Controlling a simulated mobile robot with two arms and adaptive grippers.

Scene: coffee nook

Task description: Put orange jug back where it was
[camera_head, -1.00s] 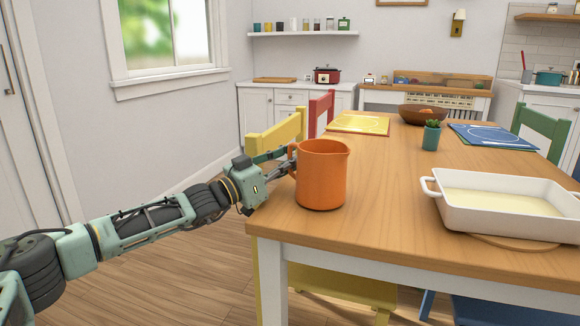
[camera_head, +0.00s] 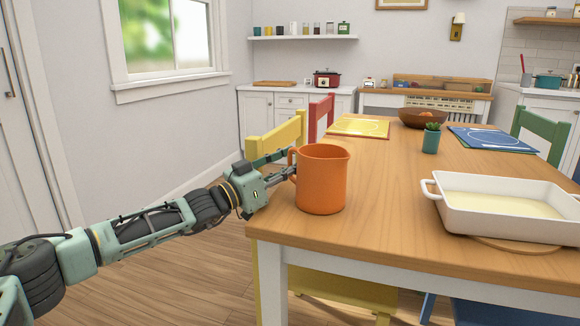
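The orange jug (camera_head: 322,182) is upright at the near left corner of the wooden table (camera_head: 390,225). Its spout faces right and its handle faces left. My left gripper (camera_head: 289,168) reaches in from the left at the handle, with its fingers closed around it; the fingertips are partly hidden by the handle and jug. The jug's base is at or just above the tabletop; I cannot tell if it touches. My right gripper is not in view.
A white baking dish (camera_head: 500,215) sits on the right of the table. Further back are a small potted plant (camera_head: 431,140), a yellow placemat (camera_head: 358,127), a blue placemat (camera_head: 490,138) and a brown bowl (camera_head: 422,117). A yellow chair (camera_head: 275,139) stands behind the gripper.

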